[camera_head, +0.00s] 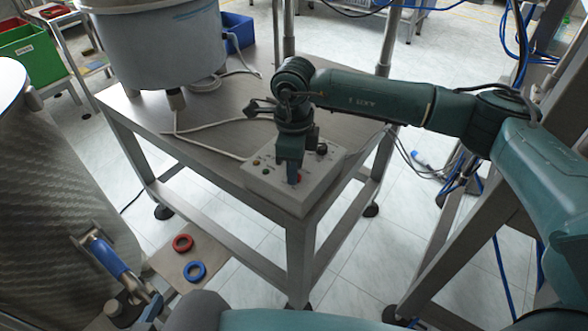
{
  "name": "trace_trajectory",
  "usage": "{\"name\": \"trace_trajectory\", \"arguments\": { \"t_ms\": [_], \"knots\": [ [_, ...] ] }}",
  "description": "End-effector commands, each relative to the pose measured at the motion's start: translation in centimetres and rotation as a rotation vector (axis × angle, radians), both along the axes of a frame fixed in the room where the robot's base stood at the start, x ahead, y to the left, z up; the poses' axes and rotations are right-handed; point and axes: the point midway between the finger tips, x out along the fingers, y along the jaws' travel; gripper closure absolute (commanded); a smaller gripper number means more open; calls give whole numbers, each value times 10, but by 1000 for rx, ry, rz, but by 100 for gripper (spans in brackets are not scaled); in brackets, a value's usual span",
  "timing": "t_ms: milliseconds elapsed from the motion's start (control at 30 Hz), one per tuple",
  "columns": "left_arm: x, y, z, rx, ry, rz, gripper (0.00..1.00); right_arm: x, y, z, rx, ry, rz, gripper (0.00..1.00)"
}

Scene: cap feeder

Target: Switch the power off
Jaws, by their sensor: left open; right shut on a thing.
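A light grey control box (270,190) with several knobs and buttons on its top sits at the front corner of the metal table. My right gripper (294,178) points down onto the box from above. It is shut on a small red power switch (298,178) on the top, which its fingers mostly hide. I cannot tell which position the switch is in. My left gripper (150,309) is low at the bottom left, open and empty, partly hidden by my own arm and away from the box.
A metal table (222,163) carries a large round feeder bowl (165,45) and loose cables. A big cylinder (50,180) with a blue handle stands at left. A red ring (183,243) and a blue ring (195,271) lie on a low plate. Green and blue bins stand behind.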

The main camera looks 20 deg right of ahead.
Motion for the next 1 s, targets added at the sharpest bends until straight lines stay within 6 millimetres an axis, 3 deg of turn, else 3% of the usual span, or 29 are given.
{"name": "trace_trajectory", "arguments": {
  "t_ms": [733, 767, 1000],
  "knots": [
    [-3, 4, 2, 10, -20, 4, 51, 0, 0, 1, 0, -1, 88, 96],
    [-3, 4, 2, 9, -20, 4, 51, 0, 0, 1, 0, -1, 88, 70],
    [-3, 4, 2, 7, -19, 3, 51, 0, 0, 0, 1, 0, 86, 51]
  ]
}}
